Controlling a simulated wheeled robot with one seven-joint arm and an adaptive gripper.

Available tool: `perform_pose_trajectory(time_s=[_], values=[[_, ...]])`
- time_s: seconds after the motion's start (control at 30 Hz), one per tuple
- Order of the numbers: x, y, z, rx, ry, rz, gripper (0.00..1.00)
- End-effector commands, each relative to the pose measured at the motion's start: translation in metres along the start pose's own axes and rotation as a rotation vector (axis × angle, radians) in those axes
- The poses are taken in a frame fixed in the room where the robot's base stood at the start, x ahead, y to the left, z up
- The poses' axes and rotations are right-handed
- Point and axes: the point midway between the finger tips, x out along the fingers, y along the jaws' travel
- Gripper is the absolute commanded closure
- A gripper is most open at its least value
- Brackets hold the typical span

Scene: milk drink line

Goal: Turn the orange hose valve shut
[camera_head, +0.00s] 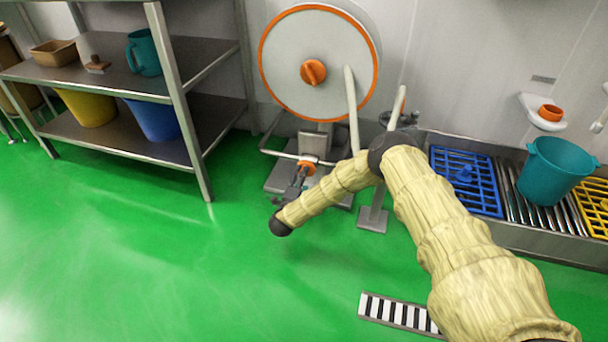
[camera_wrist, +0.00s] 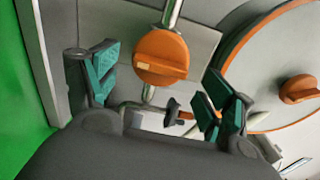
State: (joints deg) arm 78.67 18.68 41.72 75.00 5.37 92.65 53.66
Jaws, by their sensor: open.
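The orange hose valve (camera_wrist: 162,56) is a round knob with a raised bar and a pale mark, on a shiny metal pipe. It also shows in the head view (camera_head: 307,166), low in front of the hose reel, partly covered by my gripper. My gripper (camera_wrist: 158,86) is open, with its teal-padded fingers apart, one to the left and one to the right of the knob in the wrist view. Nothing is between the pads that I can see them touching. In the head view my gripper (camera_head: 299,180) is small and close to the valve.
The white hose reel (camera_head: 290,60) with orange rim and its own orange centre knob (camera_head: 313,72) stands behind the valve. A metal shelf (camera_head: 180,105) is at left. A roller conveyor (camera_head: 540,215) with a teal bucket (camera_head: 553,170) is at right. Green floor is open at front left.

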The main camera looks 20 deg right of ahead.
Motion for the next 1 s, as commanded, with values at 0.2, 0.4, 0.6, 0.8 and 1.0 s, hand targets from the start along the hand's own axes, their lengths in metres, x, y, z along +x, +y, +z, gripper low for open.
perform_pose_trajectory(time_s=[0.2, 0.4, 0.6, 0.8, 1.0], values=[[-0.041, 0.000, 0.000, 0.001, -0.001, 0.002, 0.18], [-0.066, 0.000, -0.001, 0.001, 0.000, 0.002, 0.18], [-0.077, 0.000, -0.001, 0.000, 0.001, 0.000, 0.18], [-0.078, 0.000, -0.001, 0.000, 0.001, 0.000, 0.18], [-0.077, 0.000, -0.001, 0.000, 0.001, 0.000, 0.18]])
